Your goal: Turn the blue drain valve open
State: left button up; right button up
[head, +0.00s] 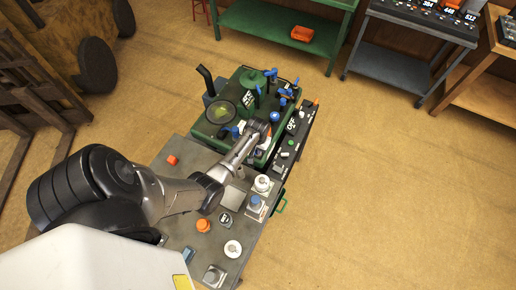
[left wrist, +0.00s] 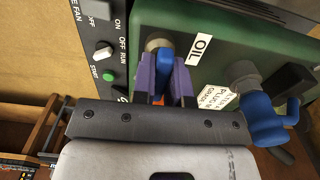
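The green machine (head: 215,125) has several blue handles on it, including one at the top (head: 270,73) and one at its right (head: 287,93). My left gripper (head: 264,130) reaches over the machine's near right side. In the left wrist view, its two purple fingers (left wrist: 165,75) stand on either side of a blue valve handle (left wrist: 164,68) on a round metal fitting, beside an "OIL" label. Whether both fingers press on the handle is unclear. Another blue handle (left wrist: 265,115) is to the right, on a grey fitting. My right gripper is not in view.
A black control panel (head: 291,138) with switches runs along the machine's right side; its green button (left wrist: 108,76) shows close by. The grey table (head: 185,154) in front holds several knobs and buttons. Shelves stand at the back. The floor to the right is clear.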

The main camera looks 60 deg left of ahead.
pick_arm(q)
grip_shut()
